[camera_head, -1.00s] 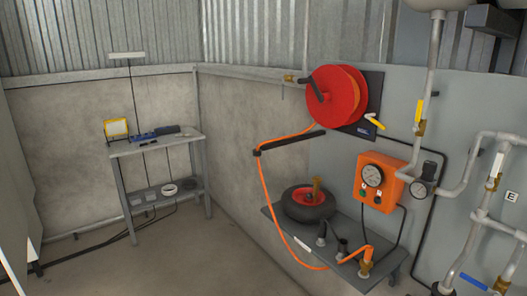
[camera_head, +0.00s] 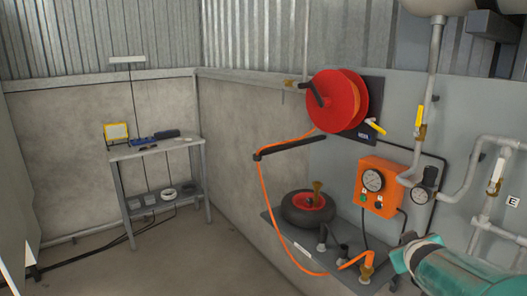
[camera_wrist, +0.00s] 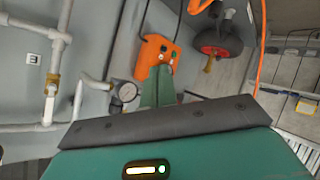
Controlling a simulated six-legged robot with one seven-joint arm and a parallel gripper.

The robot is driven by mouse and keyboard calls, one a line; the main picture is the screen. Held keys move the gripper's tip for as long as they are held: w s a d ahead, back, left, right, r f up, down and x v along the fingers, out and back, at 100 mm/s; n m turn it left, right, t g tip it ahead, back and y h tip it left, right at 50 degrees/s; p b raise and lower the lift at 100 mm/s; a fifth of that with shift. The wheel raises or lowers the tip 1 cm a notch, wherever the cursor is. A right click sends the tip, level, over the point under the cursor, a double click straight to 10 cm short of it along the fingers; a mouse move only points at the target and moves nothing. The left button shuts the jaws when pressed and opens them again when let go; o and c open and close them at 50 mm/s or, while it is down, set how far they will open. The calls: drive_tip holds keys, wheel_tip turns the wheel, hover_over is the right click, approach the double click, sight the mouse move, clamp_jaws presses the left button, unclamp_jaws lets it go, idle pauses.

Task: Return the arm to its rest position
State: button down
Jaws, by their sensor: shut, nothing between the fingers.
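My gripper (camera_wrist: 160,88) shows in the wrist view as two green fingers set together, with nothing between them. Beyond the fingertips is the orange control box (camera_wrist: 156,54), apart from them as far as I can see. In the head view, a teal part of my arm (camera_head: 462,272) reaches in at the lower right corner, with grey-white pieces at its left end. I cannot tell whether the fingers show there. It covers part of the pipework behind it.
The orange control box (camera_head: 379,187) with its gauge, the red hose reel (camera_head: 330,100) and the pipes (camera_head: 485,150) are on the right wall. A shelf (camera_head: 290,243) below carries a wheel (camera_head: 307,208).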

drive_tip(key=s+a+g+y, duration=0.2)
drive_tip(key=s+a, duration=0.7)
drive_tip(key=a, duration=0.3)
drive_tip(key=s+a+m+g+y, duration=0.1)
drive_tip(key=s+a+g+y, duration=0.2)
drive_tip(key=s+a, duration=0.6)
drive_tip(key=a, duration=0.3)
drive_tip(key=shift+s+f, duration=0.3)
drive_tip(key=shift+s, duration=0.1)
drive_tip(key=c, duration=2.2)
unclamp_jaws()
